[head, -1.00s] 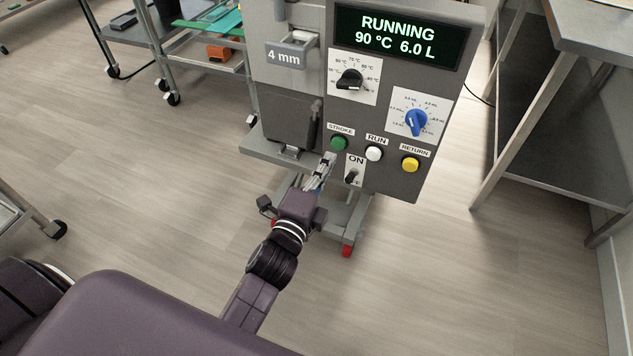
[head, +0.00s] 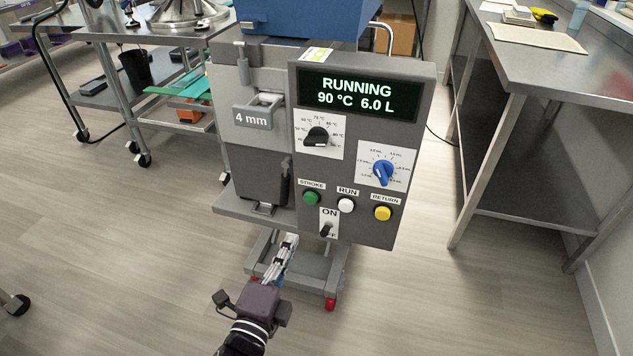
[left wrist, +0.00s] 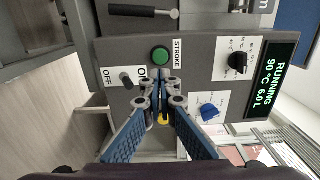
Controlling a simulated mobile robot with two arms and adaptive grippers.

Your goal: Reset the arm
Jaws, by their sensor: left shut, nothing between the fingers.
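My left gripper (head: 287,246) is shut and empty in the head view, just below the lower edge of the depositor's control panel (head: 408,115). In the left wrist view its closed fingertips (left wrist: 158,76) point at the panel and cover part of the button row; I cannot tell the exact gap. The panel's screen (head: 358,93) reads RUNNING, 90 °C, 6.0 L. The ON switch (head: 326,231) is near the panel's bottom. The green STROKE button (head: 311,198), white RUN button (head: 346,205) and yellow RETURN button (head: 382,213) sit above it. My right gripper is not in view.
The depositor's grey tray ledge (head: 232,205) juts out at the left of the panel. A steel table (head: 490,150) stands to the right, and a cart (head: 165,115) with several items is behind left. The floor (head: 110,240) in front is clear.

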